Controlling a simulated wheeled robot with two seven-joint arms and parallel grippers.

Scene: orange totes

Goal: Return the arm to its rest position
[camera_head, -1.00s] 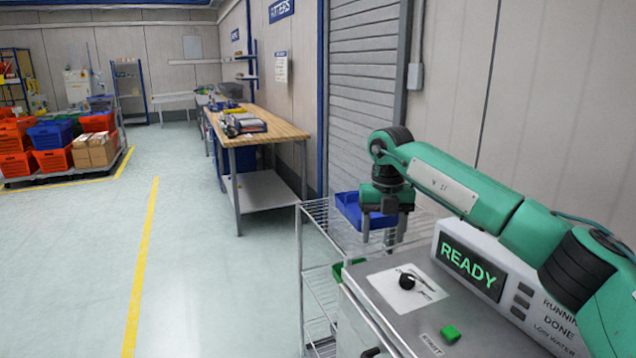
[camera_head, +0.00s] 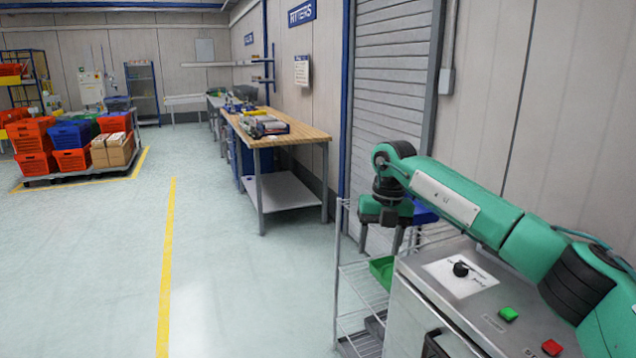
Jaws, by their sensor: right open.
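My right arm, green with black joints, reaches in from the right edge above a grey machine. My right gripper (camera_head: 381,240) points down with its two fingers apart and nothing between them. It hangs over the wire rack, in front of a blue bin (camera_head: 424,213) that it partly hides. I cannot tell the exact height of the fingertips over the rack. My left gripper is not in view.
The machine (camera_head: 436,275) has a black knob, a green button and a red button. A wire rack (camera_head: 338,270) with a green bin (camera_head: 382,270) stands beside it. A wooden workbench (camera_head: 300,136) and orange totes (camera_head: 72,160) stand farther back.

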